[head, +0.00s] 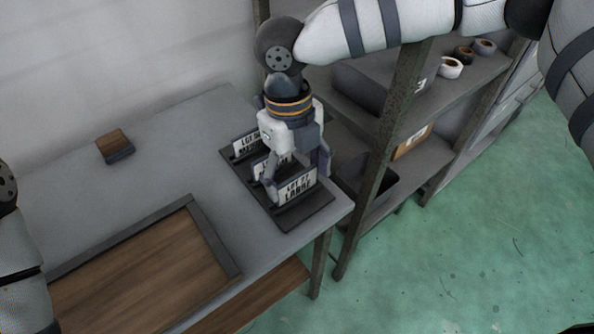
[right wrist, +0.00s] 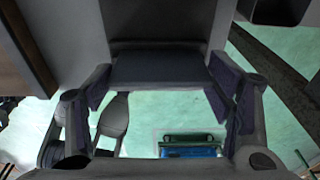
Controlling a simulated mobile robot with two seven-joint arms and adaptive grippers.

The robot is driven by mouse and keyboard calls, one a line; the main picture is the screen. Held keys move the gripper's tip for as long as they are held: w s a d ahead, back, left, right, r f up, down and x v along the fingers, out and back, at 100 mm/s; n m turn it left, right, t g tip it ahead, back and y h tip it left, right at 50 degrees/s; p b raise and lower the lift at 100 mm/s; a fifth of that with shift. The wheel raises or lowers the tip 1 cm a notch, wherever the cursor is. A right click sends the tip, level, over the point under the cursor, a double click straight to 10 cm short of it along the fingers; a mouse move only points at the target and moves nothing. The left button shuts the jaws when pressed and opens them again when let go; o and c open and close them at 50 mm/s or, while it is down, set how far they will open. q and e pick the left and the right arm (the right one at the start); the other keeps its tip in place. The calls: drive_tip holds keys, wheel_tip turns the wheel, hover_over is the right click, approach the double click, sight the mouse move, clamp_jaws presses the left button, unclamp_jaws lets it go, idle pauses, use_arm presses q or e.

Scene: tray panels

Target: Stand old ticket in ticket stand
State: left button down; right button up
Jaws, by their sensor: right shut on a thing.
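A dark ticket stand (head: 292,223) lies on the grey table near its right end. White tickets with black lettering stand in rows on it. The front ticket (head: 297,188) reads roughly "LOT 27 LARGE"; a middle ticket (head: 259,168) and a back ticket (head: 245,144) are partly hidden by my right gripper. My right gripper (head: 297,176) points down at the front of the stand, its fingers at the side edges of the front ticket, shut on it. In the right wrist view a dark panel (right wrist: 160,68) spans between the fingers. My left gripper is out of view.
A small brown and dark block (head: 115,145) sits at the table's back left. A wood-bottomed tray with a dark rim (head: 216,240) lies at the front left. A shelf rack (head: 385,140) stands close on the right, with tape rolls (head: 452,68) on top. The table's middle is clear.

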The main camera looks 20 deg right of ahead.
drive_tip(key=shift+f, duration=0.25)
drive_tip(key=o, duration=1)
drive_tip(key=shift+o, duration=0.2)
wheel_tip(320, 180, up, 12)
drive_tip(key=w, duration=0.1)
drive_tip(key=shift+w+a, duration=0.15)
drive_tip(key=shift+a, duration=0.1)
drive_tip(key=shift+f, duration=0.15)
